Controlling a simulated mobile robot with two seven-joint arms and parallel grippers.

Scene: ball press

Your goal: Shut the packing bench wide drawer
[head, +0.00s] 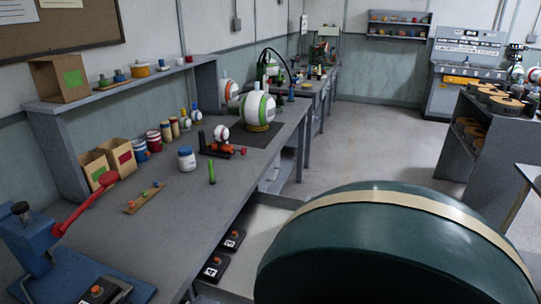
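The packing bench (185,210) runs along the left wall with a grey top. The wide drawer (262,222) stands out from the bench's right side, open, with its pale inside floor showing. Neither of my grippers is in view.
A blue press with a red lever (85,205) stands at the bench's near left. Striped balls (257,110), jars (187,158) and cardboard boxes (118,156) stand on the bench. A grey shelf rack (468,140) stands at the right. Floor (360,150) is clear between bench and rack.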

